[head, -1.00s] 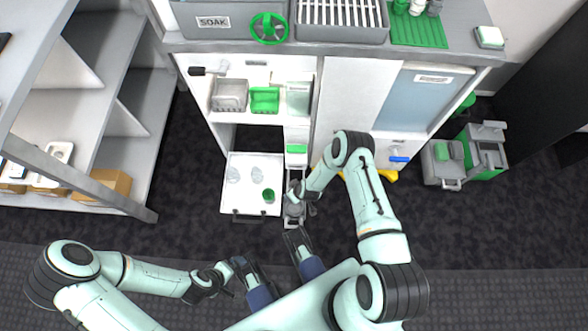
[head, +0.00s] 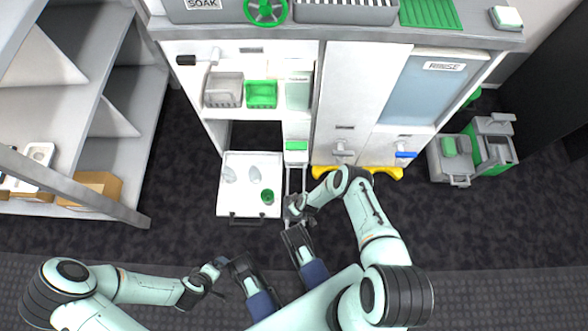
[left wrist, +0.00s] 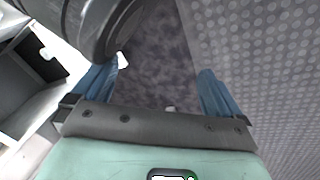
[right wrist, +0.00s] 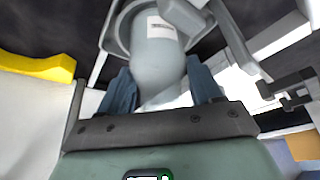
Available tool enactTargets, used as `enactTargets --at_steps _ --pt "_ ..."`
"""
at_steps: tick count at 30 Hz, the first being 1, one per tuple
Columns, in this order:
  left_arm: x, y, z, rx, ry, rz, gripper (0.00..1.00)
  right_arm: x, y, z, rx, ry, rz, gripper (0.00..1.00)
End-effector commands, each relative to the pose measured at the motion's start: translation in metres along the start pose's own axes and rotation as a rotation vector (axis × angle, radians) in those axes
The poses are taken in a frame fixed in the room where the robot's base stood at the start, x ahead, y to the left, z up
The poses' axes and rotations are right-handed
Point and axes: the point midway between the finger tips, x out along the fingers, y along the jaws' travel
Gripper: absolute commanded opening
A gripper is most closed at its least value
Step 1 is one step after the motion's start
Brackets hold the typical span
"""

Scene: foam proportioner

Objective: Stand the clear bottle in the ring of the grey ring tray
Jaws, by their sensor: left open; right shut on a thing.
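My right gripper (head: 293,210) is at the front end of a narrow pulled-out drawer (head: 295,178). In the right wrist view it (right wrist: 163,95) is shut on a pale grey, rounded, bottle-like thing (right wrist: 158,62) with a small white label. I cannot tell whether this is the clear bottle. A curved grey rim shows beside it; whether it is the tray's ring is unclear. Two clear vessels (head: 228,174) (head: 254,174) are in the wide white drawer (head: 238,205). My left gripper (head: 215,268) is open and empty, low over the floor; its fingers are apart in the left wrist view (left wrist: 160,90).
A green cup (head: 267,197) is in the wide drawer. Grey (head: 223,90) and green (head: 261,94) bins sit on the cabinet shelf above. A yellow bumper (head: 385,172) runs along the cabinet's foot at right. Shelving (head: 105,120) stands at left. Dark floor between is clear.

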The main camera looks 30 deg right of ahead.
Motion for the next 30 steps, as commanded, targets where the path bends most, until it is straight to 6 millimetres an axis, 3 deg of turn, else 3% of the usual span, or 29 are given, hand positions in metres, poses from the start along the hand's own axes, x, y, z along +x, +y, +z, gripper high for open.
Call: enactTargets --at_steps 25,26,27,30 --pt "0.009 -0.010 0.013 -0.011 -0.044 -0.019 1.00 0.007 0.000 0.003 0.000 0.000 0.000 0.34" --pt "0.008 -0.010 0.013 -0.011 -0.044 -0.019 1.00 0.006 0.000 0.003 0.000 0.000 0.000 0.74" --pt "0.008 -0.010 0.013 -0.011 -0.043 -0.018 1.00 0.006 0.000 0.003 0.000 0.000 0.000 0.87" --pt "0.008 -0.010 0.013 -0.011 -0.043 -0.018 1.00 0.006 0.000 0.003 0.000 0.000 0.000 0.91"
